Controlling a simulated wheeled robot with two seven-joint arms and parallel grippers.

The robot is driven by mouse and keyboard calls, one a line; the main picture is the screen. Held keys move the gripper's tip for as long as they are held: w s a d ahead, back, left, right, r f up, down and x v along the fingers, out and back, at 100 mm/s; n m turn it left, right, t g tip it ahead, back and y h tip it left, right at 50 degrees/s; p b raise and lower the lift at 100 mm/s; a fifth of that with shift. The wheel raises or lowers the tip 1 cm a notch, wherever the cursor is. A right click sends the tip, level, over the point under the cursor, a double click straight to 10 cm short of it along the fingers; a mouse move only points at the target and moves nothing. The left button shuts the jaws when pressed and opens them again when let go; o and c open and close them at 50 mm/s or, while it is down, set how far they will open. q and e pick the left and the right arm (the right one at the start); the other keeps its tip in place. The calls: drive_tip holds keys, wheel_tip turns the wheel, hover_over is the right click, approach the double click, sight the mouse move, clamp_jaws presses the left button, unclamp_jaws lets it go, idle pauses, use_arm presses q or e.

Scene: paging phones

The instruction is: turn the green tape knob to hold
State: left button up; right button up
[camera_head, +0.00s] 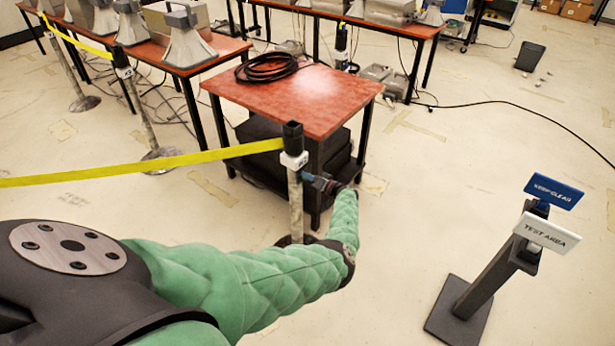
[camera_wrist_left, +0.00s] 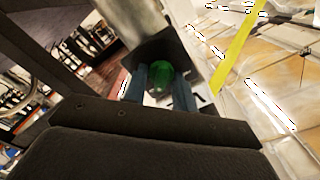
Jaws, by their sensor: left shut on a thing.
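The green tape knob (camera_wrist_left: 161,72) shows in the left wrist view, against the dark head of a post. My left gripper (camera_wrist_left: 160,86) is shut on it, with one blue finger on each side. In the head view my left gripper (camera_head: 306,176) reaches the side of the post (camera_head: 296,206), just below its white label (camera_head: 294,160). The knob is hidden in the head view. A yellow tape (camera_head: 140,169) runs from the post's black head (camera_head: 292,137) to the left edge. I cannot read the knob's setting. My right gripper is out of view.
A red-topped table (camera_head: 310,100) with a coiled black cable (camera_head: 266,67) stands close behind the post. A sign stand with a blue sign (camera_head: 553,191) and a white sign (camera_head: 546,233) stands at the right. The floor between them is clear.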

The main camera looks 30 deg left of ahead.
use_arm(q)
drive_tip(key=o, duration=0.6)
drive_tip(key=shift+o, duration=0.2)
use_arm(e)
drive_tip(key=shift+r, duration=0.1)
use_arm(q)
drive_tip(key=d+b, duration=0.2)
drive_tip(key=d, duration=0.5)
drive_tip(key=shift+s+d, duration=0.25)
drive_tip(key=shift+d, duration=0.15)
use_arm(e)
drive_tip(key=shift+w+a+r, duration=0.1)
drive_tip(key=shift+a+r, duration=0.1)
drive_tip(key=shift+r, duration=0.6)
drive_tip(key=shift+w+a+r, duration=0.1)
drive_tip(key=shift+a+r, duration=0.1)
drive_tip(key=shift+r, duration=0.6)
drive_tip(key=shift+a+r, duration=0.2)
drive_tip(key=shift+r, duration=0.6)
